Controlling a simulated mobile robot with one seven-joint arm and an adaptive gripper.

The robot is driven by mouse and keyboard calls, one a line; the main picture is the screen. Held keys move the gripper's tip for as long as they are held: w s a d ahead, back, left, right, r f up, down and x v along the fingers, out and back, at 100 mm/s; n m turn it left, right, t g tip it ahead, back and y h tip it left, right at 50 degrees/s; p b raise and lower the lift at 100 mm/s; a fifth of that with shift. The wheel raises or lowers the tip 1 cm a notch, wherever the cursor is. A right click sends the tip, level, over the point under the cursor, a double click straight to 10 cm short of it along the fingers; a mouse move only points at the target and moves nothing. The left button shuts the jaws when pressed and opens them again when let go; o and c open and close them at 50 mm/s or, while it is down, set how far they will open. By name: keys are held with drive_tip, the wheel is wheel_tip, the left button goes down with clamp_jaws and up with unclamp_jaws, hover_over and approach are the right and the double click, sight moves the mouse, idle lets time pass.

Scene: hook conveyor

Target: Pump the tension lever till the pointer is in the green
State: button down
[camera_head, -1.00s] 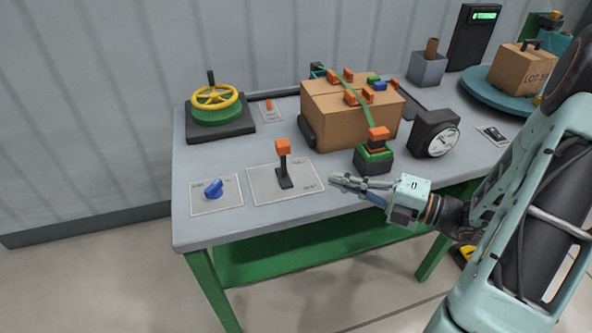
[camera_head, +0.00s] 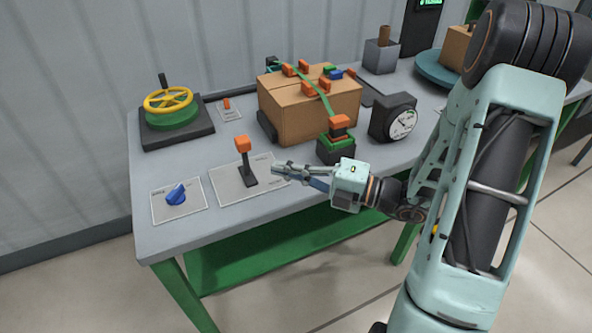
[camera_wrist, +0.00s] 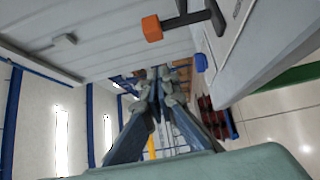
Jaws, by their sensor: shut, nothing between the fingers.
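An upright lever with an orange knob (camera_head: 243,144) and a dark stem stands on a pale plate (camera_head: 222,190) near the table's front edge. It also shows in the wrist view as an orange knob (camera_wrist: 152,28) on a dark stem, at the top. A black gauge (camera_head: 402,123) with a white dial stands to the right of the box; its pointer and any green zone are too small to read. An orange-topped strap tensioner (camera_head: 338,135) sits before the box. My gripper (camera_head: 278,169) is shut and empty, just right of the lever and apart from it. Its fingers (camera_wrist: 157,82) fill the wrist view's middle.
A strapped cardboard box (camera_head: 292,108) stands behind the lever. A blue knob (camera_head: 176,194) is on a plate to the left, and a yellow handwheel (camera_head: 168,101) is at the back left. Bare table lies between the lever plate and the box.

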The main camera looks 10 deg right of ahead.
sight(241, 149)
drive_tip(key=w+a, duration=0.2)
drive_tip(key=w, duration=0.1)
drive_tip(key=w+a, duration=0.3)
drive_tip(key=shift+a, duration=0.1)
drive_tip(key=shift+w+r, duration=0.1)
